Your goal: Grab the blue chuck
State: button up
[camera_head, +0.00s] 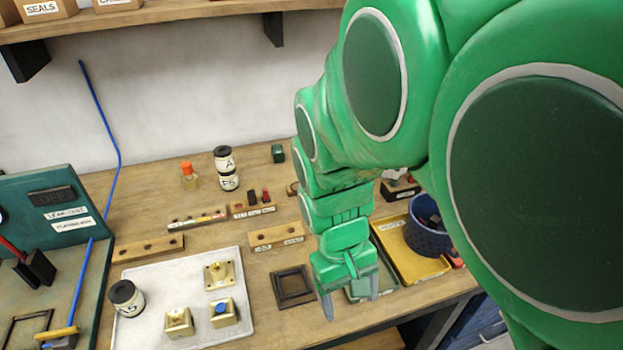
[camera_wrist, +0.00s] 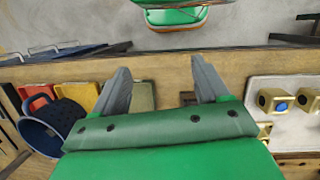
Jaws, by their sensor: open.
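A small round blue piece (camera_head: 221,308), which may be the blue chuck, sits on top of a brass block (camera_head: 226,320) on the white mat (camera_head: 190,259). The blue piece also shows at the right of the wrist view (camera_wrist: 281,107). My gripper (camera_head: 350,297) is open and empty, with its two grey fingers apart. It hangs near the front edge of the bench, to the right of the mat and apart from the blue piece. In the wrist view the open fingers (camera_wrist: 160,70) have only bench edge and floor between them.
Other brass blocks (camera_head: 179,323) and a black-lidded jar (camera_head: 127,298) stand on the mat. A square black frame (camera_head: 291,287) lies between mat and gripper. A yellow tray (camera_head: 408,258) and a blue bin (camera_head: 428,238) are at right. Wooden racks (camera_head: 148,249) lie behind the mat.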

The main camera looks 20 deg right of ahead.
jog(key=w+d+f+n+g+h, duration=0.1)
jog(key=w+d+f+n+h, duration=0.3)
jog(key=w+d+n+h, duration=0.4)
jog(key=w+a+f+n+t+h, duration=0.1)
jog(key=w+n, duration=0.1)
jog(key=w, duration=0.1)
jog(key=w+a+f+n+t+h, duration=0.1)
jog(key=w+a+n+h, duration=0.1)
jog(key=w+n, duration=0.1)
jog(key=w+a+f+n+t+h, duration=0.1)
jog(key=w+a+n, duration=0.1)
jog(key=w+n, duration=0.1)
jog(key=shift+w+a+f, duration=0.1)
jog(key=shift+w+f, duration=0.3)
jog(key=shift+w, duration=0.25)
jog(key=shift+w+r+x, duration=0.1)
jog(key=shift+w+x, duration=0.05)
jog(key=shift+x, duration=1.15)
jog(key=shift+w+r+x, duration=0.1)
jog(key=shift+w+x, duration=0.05)
jog(key=shift+x, duration=1.1)
jog(key=shift+w+x, duration=0.15)
jog(key=shift+x, duration=1.15)
grip_shut()
